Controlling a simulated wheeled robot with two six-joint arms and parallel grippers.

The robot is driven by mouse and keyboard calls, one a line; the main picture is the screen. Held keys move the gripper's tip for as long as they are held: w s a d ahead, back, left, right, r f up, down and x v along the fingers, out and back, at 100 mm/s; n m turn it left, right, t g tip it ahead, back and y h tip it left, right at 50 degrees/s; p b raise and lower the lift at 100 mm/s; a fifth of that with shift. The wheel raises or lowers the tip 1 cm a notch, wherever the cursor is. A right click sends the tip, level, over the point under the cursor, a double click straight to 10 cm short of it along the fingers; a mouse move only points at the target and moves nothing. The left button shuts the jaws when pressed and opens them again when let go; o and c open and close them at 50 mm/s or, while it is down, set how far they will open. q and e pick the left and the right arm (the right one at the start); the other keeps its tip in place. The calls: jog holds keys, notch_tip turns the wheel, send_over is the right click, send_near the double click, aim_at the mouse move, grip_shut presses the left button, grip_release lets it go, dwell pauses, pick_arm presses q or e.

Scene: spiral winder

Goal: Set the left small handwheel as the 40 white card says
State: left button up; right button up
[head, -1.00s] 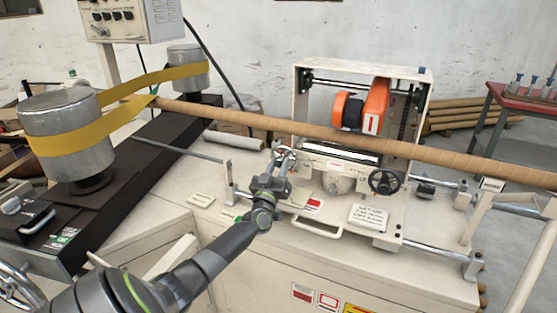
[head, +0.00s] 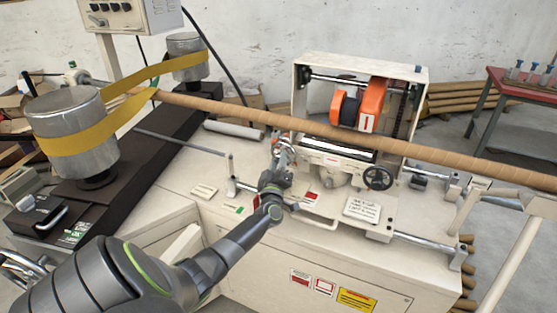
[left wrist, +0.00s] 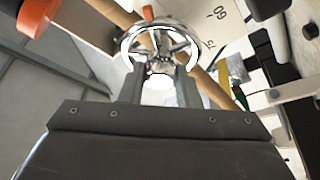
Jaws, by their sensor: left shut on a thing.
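The left small handwheel is a bright metal wheel with spokes (left wrist: 166,25), ahead of my left gripper in the left wrist view. My left gripper (left wrist: 160,68) is shut on it, one finger on each side of its middle. In the head view my left gripper (head: 284,152) is at the left front of the winder's upright frame, and the wheel is mostly hidden by it. A white card with handwriting (head: 363,210) lies on the bench to the right; its text is too small to read. My right gripper is not in view.
A black handwheel (head: 378,178) sits to the right. A long brown tube (head: 450,159) crosses above the bench, close behind my gripper. A pale plate marked 60 and 15 (left wrist: 222,22) is beside the wheel. An orange knob (left wrist: 38,14) shows at upper left.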

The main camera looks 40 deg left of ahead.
pick_arm(q)
jog(key=o, duration=1)
jog(key=shift+c, duration=0.2)
jog(key=b+v, duration=0.1)
jog(key=v, duration=1.6)
jog(key=shift+s, duration=0.15)
jog(key=shift+d, duration=0.1)
